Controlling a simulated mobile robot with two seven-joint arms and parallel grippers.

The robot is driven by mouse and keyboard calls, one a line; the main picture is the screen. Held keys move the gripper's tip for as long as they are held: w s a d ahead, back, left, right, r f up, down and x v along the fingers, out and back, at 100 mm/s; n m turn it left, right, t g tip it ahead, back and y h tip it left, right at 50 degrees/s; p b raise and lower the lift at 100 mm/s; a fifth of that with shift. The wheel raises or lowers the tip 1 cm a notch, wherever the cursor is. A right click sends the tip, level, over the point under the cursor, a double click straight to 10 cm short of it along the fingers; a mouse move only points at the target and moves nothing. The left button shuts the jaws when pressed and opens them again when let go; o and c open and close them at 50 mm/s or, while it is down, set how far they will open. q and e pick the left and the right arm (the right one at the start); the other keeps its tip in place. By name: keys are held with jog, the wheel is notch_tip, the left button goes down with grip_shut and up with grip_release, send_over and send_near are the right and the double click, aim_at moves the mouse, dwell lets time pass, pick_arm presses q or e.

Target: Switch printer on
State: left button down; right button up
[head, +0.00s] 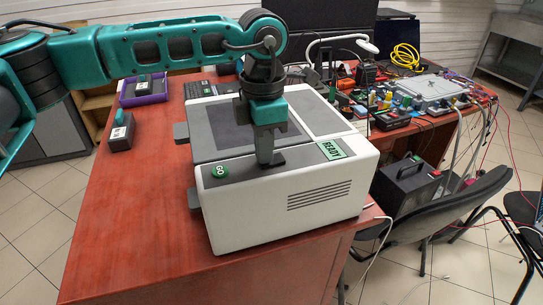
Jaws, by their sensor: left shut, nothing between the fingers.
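The printer (280,205) is a white and grey box at the front of the red table. A green GO button (220,171) is on its top front edge at the left. A green label reading READY (331,150) is at the right of that edge. My left gripper (268,163) is shut and empty, pointing down over the printer's front top edge, between the GO button and the READY label. Its tips are at or close above a dark patch there; I cannot tell if they touch. My right gripper is not in view.
A small dark box (121,131) and a purple tray (143,90) stand on the table left of the printer. Electronics and a coiled yellow cable (405,56) crowd the right back. A black chair (440,215) stands at the right. The table's left front is clear.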

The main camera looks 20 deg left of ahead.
pick_arm(q)
jog(key=shift+r+p, duration=1.9)
jog(key=shift+r, duration=1.55)
jog(key=shift+f, duration=0.1)
